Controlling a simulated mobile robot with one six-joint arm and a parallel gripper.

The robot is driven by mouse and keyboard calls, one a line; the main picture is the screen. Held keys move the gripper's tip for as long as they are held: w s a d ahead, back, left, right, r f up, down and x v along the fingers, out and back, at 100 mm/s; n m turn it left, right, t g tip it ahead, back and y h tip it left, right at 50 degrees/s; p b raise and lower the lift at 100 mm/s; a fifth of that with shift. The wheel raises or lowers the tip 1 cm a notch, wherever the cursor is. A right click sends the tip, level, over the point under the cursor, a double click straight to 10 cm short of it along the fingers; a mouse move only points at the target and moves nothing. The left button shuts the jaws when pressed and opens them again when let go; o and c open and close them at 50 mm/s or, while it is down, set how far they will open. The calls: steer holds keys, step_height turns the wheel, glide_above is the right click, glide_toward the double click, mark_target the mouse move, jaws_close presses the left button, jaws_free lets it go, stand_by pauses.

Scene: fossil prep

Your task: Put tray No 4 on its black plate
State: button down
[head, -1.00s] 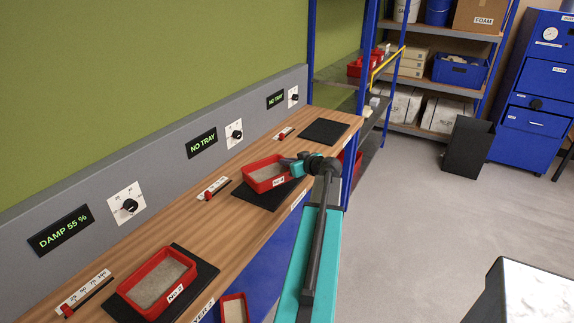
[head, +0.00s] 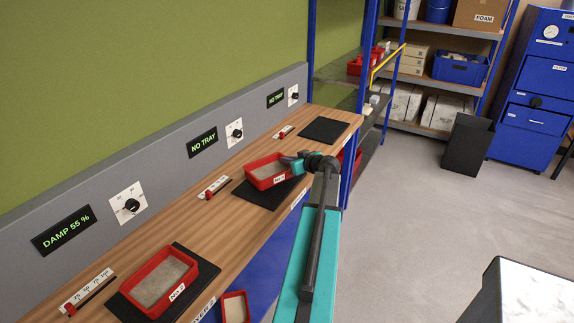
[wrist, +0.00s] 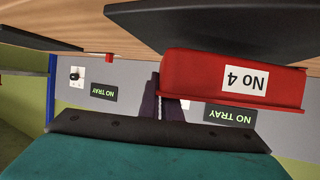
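Tray No 4 (head: 262,181), red with pale fill, is at the middle black plate (head: 262,199), partly covering it and reaching past its back-left edge. A small gap under the tray is hard to judge. In the wrist view, which is upside down, the tray (wrist: 190,75) shows its "No 4" label beside the plate (wrist: 190,22). My gripper (head: 293,163) is at the tray's right end. Its dark fingers (wrist: 168,104) appear closed on the tray's wall; the grip is partly hidden. The display behind (head: 202,142) reads NO TRAY.
Tray No 2 (head: 187,293) sits on the near black plate (head: 205,262); its display reads DAMP 55 % (head: 65,230). The far black plate (head: 325,130) is empty. Another red tray (head: 235,308) is below the bench edge. Sliders and dials line the back.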

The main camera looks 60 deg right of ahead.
steer(key=shift+f+p, duration=0.5)
steer(key=shift+f, duration=0.6)
steer(key=shift+f+b, duration=0.2)
steer(key=shift+b, duration=0.1)
steer(key=c, duration=2)
jaws_free()
steer(key=shift+r+p, duration=0.2)
steer(key=shift+p, duration=0.15)
steer(key=shift+s+a+b, duration=0.15)
steer(key=shift+s+b, duration=0.15)
steer(key=b+v, duration=0.4)
steer(key=v, duration=0.7)
steer(key=shift+s, duration=0.15)
